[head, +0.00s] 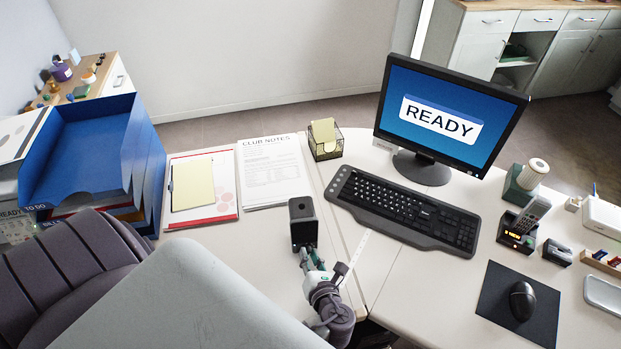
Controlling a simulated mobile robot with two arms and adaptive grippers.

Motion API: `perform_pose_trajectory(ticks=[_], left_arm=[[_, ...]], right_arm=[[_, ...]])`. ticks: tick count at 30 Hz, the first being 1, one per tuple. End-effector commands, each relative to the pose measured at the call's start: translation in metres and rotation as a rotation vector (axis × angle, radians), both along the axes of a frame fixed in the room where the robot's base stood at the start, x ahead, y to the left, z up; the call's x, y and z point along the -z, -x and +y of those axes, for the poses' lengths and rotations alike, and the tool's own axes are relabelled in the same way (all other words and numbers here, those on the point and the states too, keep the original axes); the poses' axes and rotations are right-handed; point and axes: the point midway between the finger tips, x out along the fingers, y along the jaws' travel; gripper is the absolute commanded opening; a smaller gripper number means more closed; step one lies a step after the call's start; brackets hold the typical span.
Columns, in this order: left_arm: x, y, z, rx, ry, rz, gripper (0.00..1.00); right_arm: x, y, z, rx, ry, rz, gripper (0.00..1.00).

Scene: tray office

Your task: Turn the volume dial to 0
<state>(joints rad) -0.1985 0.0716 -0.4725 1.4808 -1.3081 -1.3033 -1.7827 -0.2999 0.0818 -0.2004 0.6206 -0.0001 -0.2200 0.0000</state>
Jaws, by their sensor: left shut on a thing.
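A small black box (303,222), which looks like a speaker, stands upright on the desk near the middle of the head view. My left gripper (309,259) is at the lower front of this box, with its fingers closed together. The volume dial itself is hidden by the fingers, and its setting cannot be read. The fingers appear shut on it at the box's front face. My right gripper is not in the view.
A keyboard (405,210) and a monitor (448,112) reading READY stand right of the box. Papers (272,172) lie behind it. A narrow white strip (353,256) lies close beside my gripper. A blue tray (85,160) stands at the left.

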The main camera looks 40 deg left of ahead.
Motion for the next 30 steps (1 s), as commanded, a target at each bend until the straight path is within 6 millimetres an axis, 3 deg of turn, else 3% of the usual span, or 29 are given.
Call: perform_pose_trajectory(ticks=[9, 30], left_arm=[[-0.002, 0.002, 0.002, 0.000, 0.166, -0.167, 0.00], [0.000, 0.003, 0.003, -0.002, 0.312, -0.317, 0.00]], right_arm=[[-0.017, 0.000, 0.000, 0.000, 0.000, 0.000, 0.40], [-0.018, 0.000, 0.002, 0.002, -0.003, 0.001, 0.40]])
